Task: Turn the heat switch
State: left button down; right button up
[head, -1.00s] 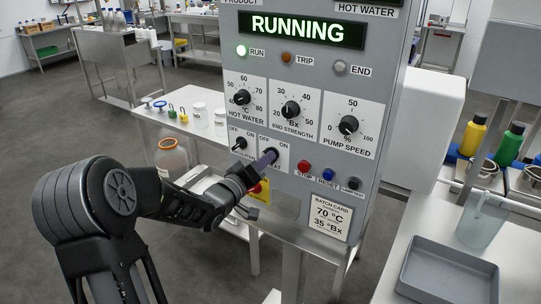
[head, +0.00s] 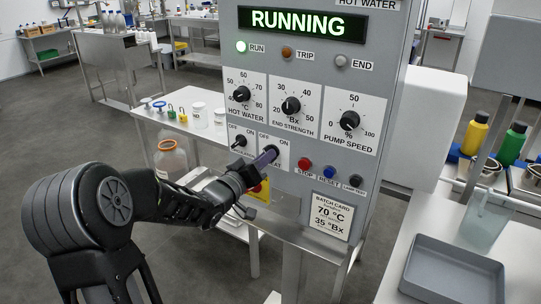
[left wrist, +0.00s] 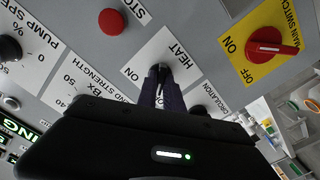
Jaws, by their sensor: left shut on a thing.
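The heat switch (left wrist: 158,69) is on the grey control panel, on a white plate marked OFF and ON. In the left wrist view its lever is between my left gripper's fingers (left wrist: 160,90), which are shut on it. In the head view my left gripper (head: 265,158) reaches the plate from the lower left, and its fingers hide most of the switch. I cannot tell clearly which way the lever points. My right gripper is not in view.
The circulation switch (head: 239,142) is just left of the heat switch. The red main switch (left wrist: 272,48) on a yellow plate is close below it. The stop button (head: 305,164) is to the right. The display (head: 296,24) reads RUNNING, and the green run lamp (head: 241,46) is lit.

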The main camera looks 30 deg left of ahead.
pick_arm(q)
jog(key=shift+f, duration=0.1)
jog(key=shift+m+b, duration=1.1)
jog(key=shift+b, duration=0.05)
